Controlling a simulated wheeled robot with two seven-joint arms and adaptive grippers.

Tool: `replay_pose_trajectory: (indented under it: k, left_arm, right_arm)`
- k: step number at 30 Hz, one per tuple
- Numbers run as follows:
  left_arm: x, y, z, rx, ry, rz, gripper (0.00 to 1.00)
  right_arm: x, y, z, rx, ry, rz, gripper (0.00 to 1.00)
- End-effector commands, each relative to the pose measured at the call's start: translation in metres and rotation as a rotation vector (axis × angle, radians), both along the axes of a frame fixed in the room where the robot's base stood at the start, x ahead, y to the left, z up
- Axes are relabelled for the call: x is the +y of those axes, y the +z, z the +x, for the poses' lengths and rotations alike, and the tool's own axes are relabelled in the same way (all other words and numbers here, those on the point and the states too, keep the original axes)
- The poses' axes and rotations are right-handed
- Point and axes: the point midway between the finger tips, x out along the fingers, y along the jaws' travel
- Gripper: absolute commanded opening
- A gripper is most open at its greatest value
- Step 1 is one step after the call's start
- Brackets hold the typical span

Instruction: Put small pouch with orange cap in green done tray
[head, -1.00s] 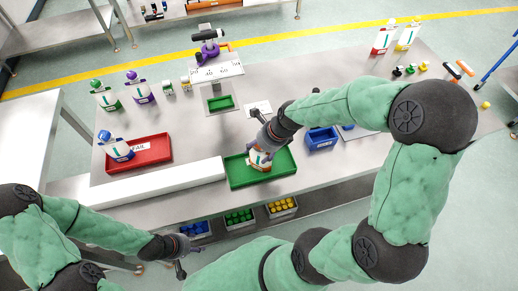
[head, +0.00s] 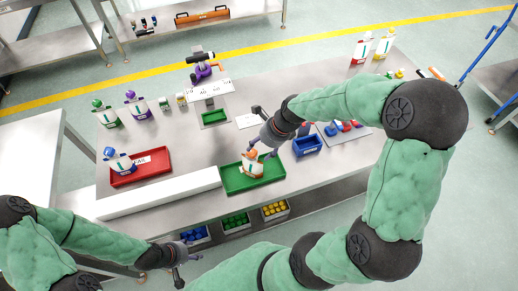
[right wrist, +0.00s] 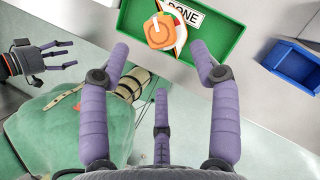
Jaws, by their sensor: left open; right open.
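The small pouch with the orange cap (head: 252,166) stands in the green done tray (head: 276,177) on the table. In the right wrist view the orange cap (right wrist: 167,30) shows from above, beside the DONE label inside the green tray (right wrist: 222,56). My right gripper (head: 262,145) is open and empty, just above and beside the pouch; its spread fingers (right wrist: 159,58) show no contact with it. My left gripper (head: 184,262) is open and empty in front of the table's near edge, and it also shows in the right wrist view (right wrist: 62,57).
A red tray (head: 152,173) holding a blue-capped pouch (head: 118,163) lies left, behind a long white block (head: 165,194). A blue bin (head: 307,146) stands right of the green tray. Green-capped (head: 104,115) and purple-capped (head: 137,108) pouches stand at the back left.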

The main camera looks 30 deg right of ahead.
Motion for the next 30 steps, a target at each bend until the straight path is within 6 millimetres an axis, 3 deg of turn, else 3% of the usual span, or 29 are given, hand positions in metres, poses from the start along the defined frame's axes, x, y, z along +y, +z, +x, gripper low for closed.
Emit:
replay_pose_trajectory:
  k: [7, 30]
  left_arm:
    - [0.0, 0.017, 0.0, 0.0, 0.0, 0.0, 0.59]
    - [0.0, 0.018, 0.0, 0.0, 0.0, 0.0, 0.59]
  right_arm:
    - [-0.006, 0.018, 0.001, 0.0, 0.004, 0.001, 0.63]
    - [-0.007, 0.019, 0.002, 0.001, 0.005, 0.001, 0.63]
